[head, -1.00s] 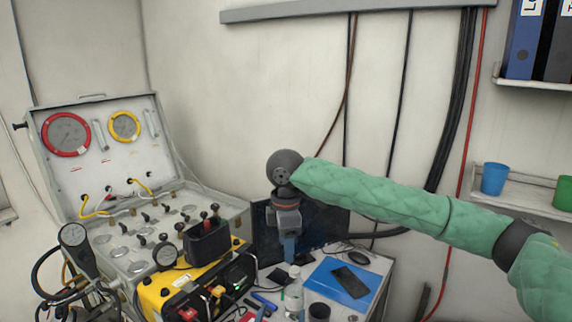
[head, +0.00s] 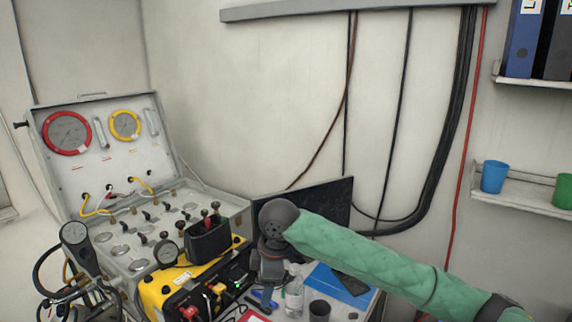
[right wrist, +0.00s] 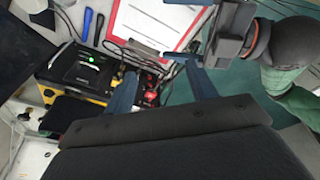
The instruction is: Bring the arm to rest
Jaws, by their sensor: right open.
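My right arm, in a green quilted sleeve, comes in from the right in the head view. Its gripper (head: 264,296) points down over the desk, in front of the dark monitor and beside the yellow and black box. In the right wrist view its two blue fingers (right wrist: 162,85) stand apart with nothing between them. Another dark gripper body (right wrist: 232,40) with an orange ring and green sleeve shows at the top right of that view, apparently my left; its jaws are unclear. My left arm does not show in the head view.
An open air panel case (head: 222,207) with gauges stands left. The yellow and black box (head: 160,292), dark monitor (head: 325,197), clear bottle (head: 294,290), dark cup (head: 319,311) and blue folder (head: 328,281) are close around the gripper. A red clipboard (right wrist: 158,22) lies below.

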